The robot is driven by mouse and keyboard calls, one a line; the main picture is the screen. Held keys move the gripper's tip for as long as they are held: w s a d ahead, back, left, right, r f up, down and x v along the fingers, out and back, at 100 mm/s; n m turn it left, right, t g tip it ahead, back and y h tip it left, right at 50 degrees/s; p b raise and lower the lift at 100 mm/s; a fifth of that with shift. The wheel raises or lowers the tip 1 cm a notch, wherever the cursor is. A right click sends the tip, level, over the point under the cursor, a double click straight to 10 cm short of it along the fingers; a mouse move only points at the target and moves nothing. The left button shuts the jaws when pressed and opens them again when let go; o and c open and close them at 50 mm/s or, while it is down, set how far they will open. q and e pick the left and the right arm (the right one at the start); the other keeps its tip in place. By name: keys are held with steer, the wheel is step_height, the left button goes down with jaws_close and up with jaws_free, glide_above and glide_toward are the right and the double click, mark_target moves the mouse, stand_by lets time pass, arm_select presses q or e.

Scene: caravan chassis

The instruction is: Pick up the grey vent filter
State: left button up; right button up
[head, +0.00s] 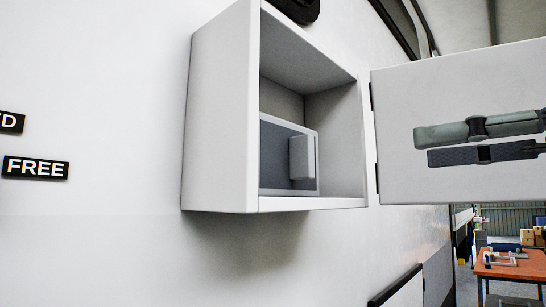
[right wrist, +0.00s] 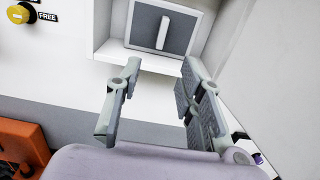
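The grey vent filter (head: 276,158) is a flat grey panel with a pale frame and a raised light grip bar. It stands upright inside an open white wall cabinet (head: 222,120). In the right wrist view the filter (right wrist: 143,30) is at the top, its bar pointing up and down. My right gripper (head: 422,147) is to the right of the cabinet opening, in front of the open door. In the right wrist view its fingers (right wrist: 161,66) are apart with nothing between them, and the filter is beyond the fingertips. My left gripper is in neither view.
The cabinet door (head: 390,100) is swung open to the right. A white wall lies left of the cabinet, with a black FREE label (head: 35,167). An orange table (head: 520,264) stands far off at the lower right. Open air lies in front of the cabinet.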

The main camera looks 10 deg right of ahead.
steer(key=p, duration=0.4)
glide_toward(312, 159)
steer(key=x, duration=0.4)
steer(key=shift+a+r, duration=0.1)
steer(key=shift+a, duration=0.05)
steer(key=shift+w+a, duration=0.3)
steer(key=shift+w, duration=0.1)
steer(key=shift+w+a+p, duration=0.2)
steer(key=shift+w+p, duration=0.1)
steer(key=p+x, duration=0.2)
steer(key=x, duration=0.2)
steer(key=shift+w+p, duration=0.25)
steer(key=shift+p, duration=0.1)
steer(key=shift+w+a, duration=0.1)
steer(key=shift+w, duration=0.05)
steer(key=shift+c, duration=1.3)
jaws_close()
